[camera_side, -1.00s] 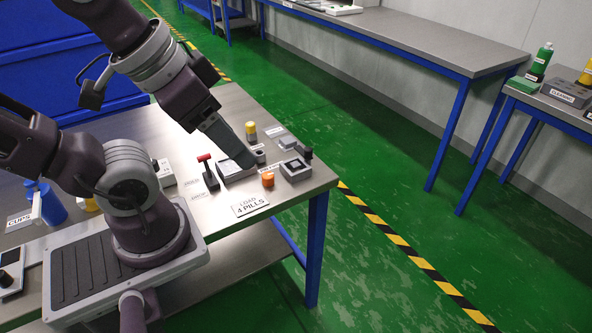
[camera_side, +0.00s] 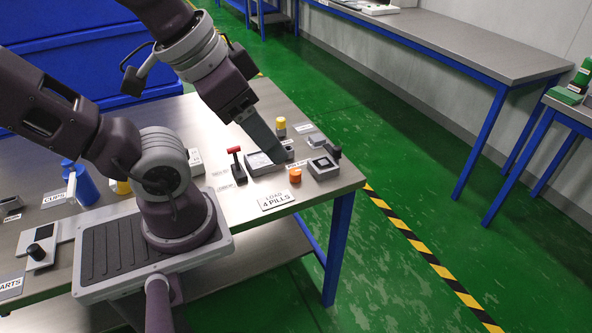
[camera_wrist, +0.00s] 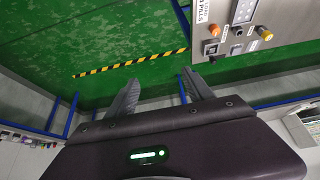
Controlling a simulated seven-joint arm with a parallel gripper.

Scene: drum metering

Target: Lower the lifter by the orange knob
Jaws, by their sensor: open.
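The orange knob (camera_side: 295,175) is a short round cap on the grey workbench (camera_side: 230,205), just behind the "LOAD 4 PILLS" sign. It also shows in the wrist view (camera_wrist: 213,30), at the top right, outside the span of my fingers. My gripper (camera_side: 276,158) points down at a slant over the grey devices, to the left of and behind the knob in the side view, and apart from it. In the wrist view my gripper (camera_wrist: 161,76) has its two fingers spread, with only green floor between them. I cannot tell which part is the lifter.
Close around stand a red-handled lever (camera_side: 236,165), a yellow-capped post (camera_side: 281,127) and a grey box (camera_side: 323,168) with a black knob (camera_side: 334,151). The sign (camera_side: 276,199) lies flat near the front edge. The bench ends just right of the box.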

